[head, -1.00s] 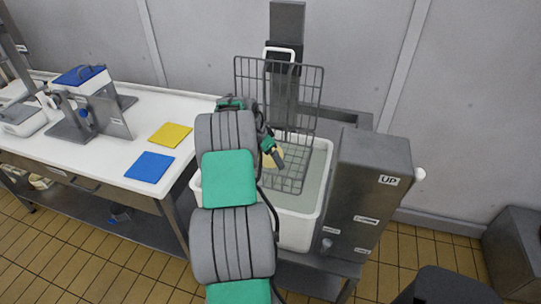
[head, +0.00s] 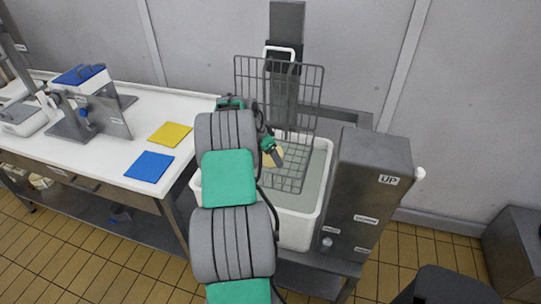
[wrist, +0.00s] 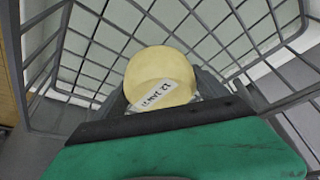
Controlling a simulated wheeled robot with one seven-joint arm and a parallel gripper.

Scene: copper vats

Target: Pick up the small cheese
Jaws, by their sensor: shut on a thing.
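The small cheese is a pale yellow round with a white printed label; it is large in the middle of the wrist view (wrist: 160,72). In the head view the cheese (head: 276,155) shows only in part behind my gripper (head: 270,150). My gripper is shut on the cheese, with its dark fingers at the lower sides of the round. The grey wire basket (head: 310,86) surrounds the cheese and rises behind it. How far the cheese is off the basket floor cannot be told.
The basket is at a white vat (head: 325,168) of pale liquid. A grey metal box marked UP (head: 368,195) stands close on the right. The white table (head: 100,145) on the left holds a yellow mat (head: 170,134), a blue mat (head: 149,167) and weighing equipment.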

